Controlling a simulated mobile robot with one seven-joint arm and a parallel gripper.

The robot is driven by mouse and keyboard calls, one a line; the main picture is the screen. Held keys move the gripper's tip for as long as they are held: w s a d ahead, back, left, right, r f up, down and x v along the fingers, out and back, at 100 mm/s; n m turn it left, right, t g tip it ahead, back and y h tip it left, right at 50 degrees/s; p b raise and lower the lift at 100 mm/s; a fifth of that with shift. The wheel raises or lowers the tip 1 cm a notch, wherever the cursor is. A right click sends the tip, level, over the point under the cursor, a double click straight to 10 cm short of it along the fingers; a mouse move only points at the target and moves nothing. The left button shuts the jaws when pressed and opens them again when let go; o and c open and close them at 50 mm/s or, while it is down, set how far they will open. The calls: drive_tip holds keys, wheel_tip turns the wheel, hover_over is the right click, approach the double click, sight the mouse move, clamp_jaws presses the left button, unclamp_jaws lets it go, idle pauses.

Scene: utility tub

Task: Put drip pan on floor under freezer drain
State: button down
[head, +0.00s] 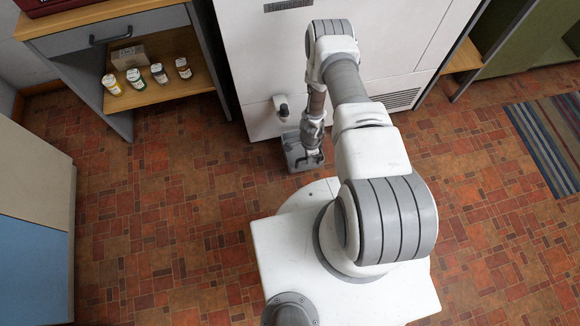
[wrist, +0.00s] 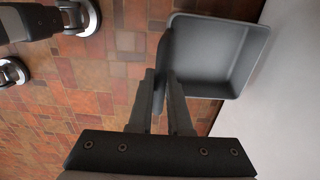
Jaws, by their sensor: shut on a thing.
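The drip pan (wrist: 212,52) is a shallow grey square tray. The pan's far edge lies close to the pale freezer front. In the head view the pan (head: 294,158) shows low at the freezer's base, partly hidden by my gripper (head: 312,148). The white freezer (head: 258,60) has a small drain spout (head: 282,106) on its lower front, just above the pan. I cannot tell whether the pan touches the floor.
A wooden shelf unit (head: 160,85) with several small jars stands left of the freezer. A cabinet (head: 35,180) is at the far left. A striped rug (head: 550,140) lies at the right. The tiled floor (head: 160,220) between them is clear.

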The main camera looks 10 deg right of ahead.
drive_tip(key=a+f+b, duration=0.1)
drive_tip(key=a+f, duration=0.1)
drive_tip(key=a+f+b, duration=0.2)
drive_tip(key=f, duration=0.1)
drive_tip(key=w+a+f+b, duration=0.1)
drive_tip(key=a+f, duration=0.1)
drive_tip(key=f, duration=0.1)
drive_tip(key=shift+w+a, duration=0.1)
drive_tip(key=shift+a, duration=0.05)
drive_tip(key=shift+r, duration=0.1)
drive_tip(key=c, duration=0.8)
unclamp_jaws()
drive_tip(key=shift+c, duration=0.2)
wheel_tip(320, 180, up, 12)
drive_tip(key=p, duration=0.4)
drive_tip(key=shift+p, duration=0.4)
